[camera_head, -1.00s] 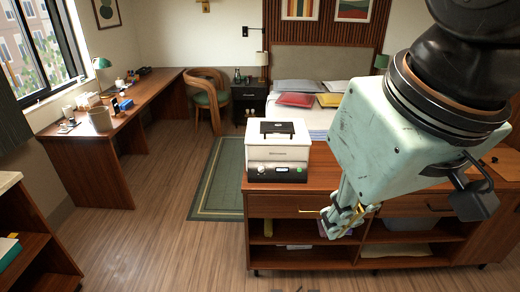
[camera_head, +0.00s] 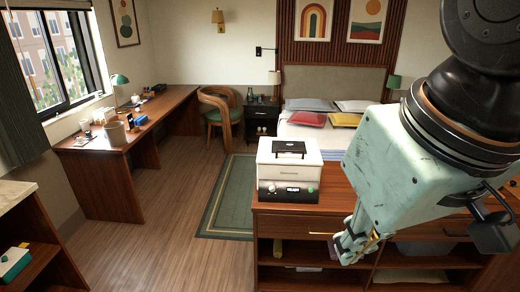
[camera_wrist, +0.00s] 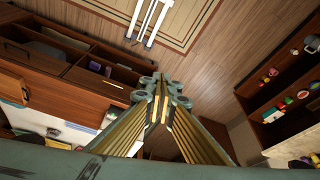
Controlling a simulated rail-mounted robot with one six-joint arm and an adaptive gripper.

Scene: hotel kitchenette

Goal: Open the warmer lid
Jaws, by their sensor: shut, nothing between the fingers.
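The warmer (camera_head: 289,171) is a white box with a dark front panel, standing on the left end of the wooden cabinet. Its lid (camera_head: 290,149) is closed, with a black handle piece on top. My gripper (camera_head: 349,252) is in front of the cabinet, to the right of and lower than the warmer, and clear of it. In the wrist view my gripper (camera_wrist: 162,95) has its fingers together with nothing between them. I cannot make out the warmer in the wrist view.
The wooden cabinet (camera_head: 300,223) has drawers and open shelves. A bed stands behind it. A desk (camera_head: 130,140) runs along the left wall. A shelf unit (camera_head: 38,235) stands at the near left. The floor (camera_head: 160,235) between is clear.

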